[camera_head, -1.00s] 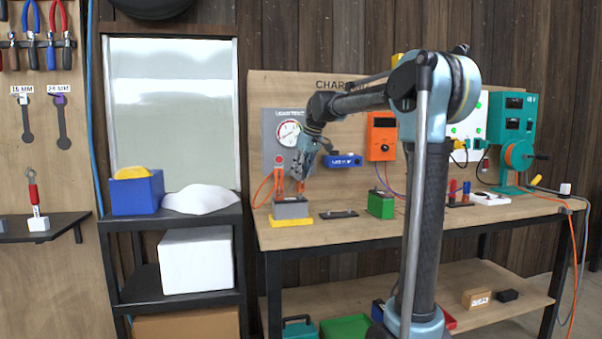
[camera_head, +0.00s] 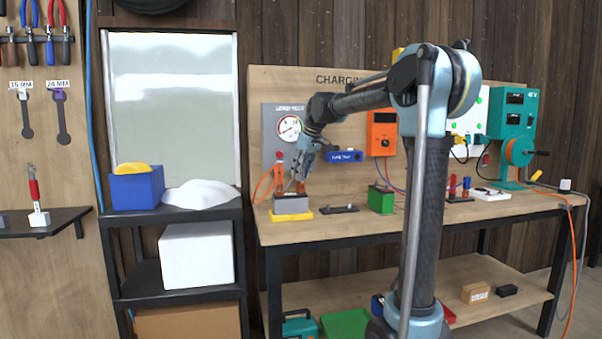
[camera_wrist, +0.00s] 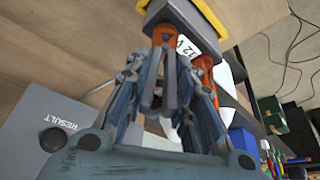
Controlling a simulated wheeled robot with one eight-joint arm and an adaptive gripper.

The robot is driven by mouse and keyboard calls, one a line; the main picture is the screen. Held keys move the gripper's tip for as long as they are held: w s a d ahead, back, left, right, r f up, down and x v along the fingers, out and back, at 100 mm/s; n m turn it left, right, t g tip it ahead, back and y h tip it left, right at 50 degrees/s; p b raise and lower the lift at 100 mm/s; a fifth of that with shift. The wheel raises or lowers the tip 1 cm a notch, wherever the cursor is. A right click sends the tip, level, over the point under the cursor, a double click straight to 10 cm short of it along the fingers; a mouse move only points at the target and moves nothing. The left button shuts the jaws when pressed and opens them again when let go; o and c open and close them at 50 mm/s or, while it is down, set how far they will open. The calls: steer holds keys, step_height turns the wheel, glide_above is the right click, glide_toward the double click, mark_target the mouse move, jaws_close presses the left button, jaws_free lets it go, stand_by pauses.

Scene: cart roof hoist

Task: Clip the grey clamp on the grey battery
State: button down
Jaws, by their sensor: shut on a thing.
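The grey battery (camera_head: 291,205) stands upright on a yellow tray (camera_head: 278,217) at the bench's left end; its dark grey side (camera_wrist: 186,16) is near the top of the wrist view. My gripper (camera_head: 300,181) is low over the battery's right part, shut on a clamp that looks orange (camera_wrist: 165,33). This clamp's lower end is at the battery; I cannot tell whether it grips a terminal. A second orange clamp (camera_head: 279,181) stands at the battery's left part, and it also shows in the wrist view (camera_wrist: 205,63). I make out no plainly grey clamp.
A grey load-test panel with a gauge (camera_head: 288,127) stands close behind the battery. A flat dark piece (camera_head: 339,209) and a green battery (camera_head: 381,200) are to the right. An orange cable (camera_head: 262,185) loops at the left.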

steer(key=shift+f, duration=0.15)
steer(key=c, duration=1.3)
jaws_free()
steer(key=v, duration=1.2)
steer(key=shift+d+f, duration=0.1)
steer(key=s+d+f+m+h, duration=0.1)
steer(key=s+d+f+m, duration=0.1)
steer(key=s+d+f, duration=0.55)
steer(key=s+d+f+m+h, duration=0.15)
steer(key=s+d+f, duration=0.35)
steer(key=s+f, duration=0.5)
steer(key=s+d+f+m, duration=0.1)
steer(key=s+d+f, duration=0.1)
steer(key=s+f, duration=0.4)
steer(key=s+d+f+m, duration=0.2)
steer(key=s+d+f, duration=0.1)
steer(key=s+f, duration=0.4)
steer(key=s+d+f+m, duration=0.2)
steer(key=s+d+f, duration=0.1)
steer(key=s+f, duration=0.4)
step_height(320, 180, down, 3)
steer(key=shift+f+m+g+h, duration=0.2)
steer(key=shift+m+g+h, duration=0.05)
steer(key=shift+g+h, duration=0.15)
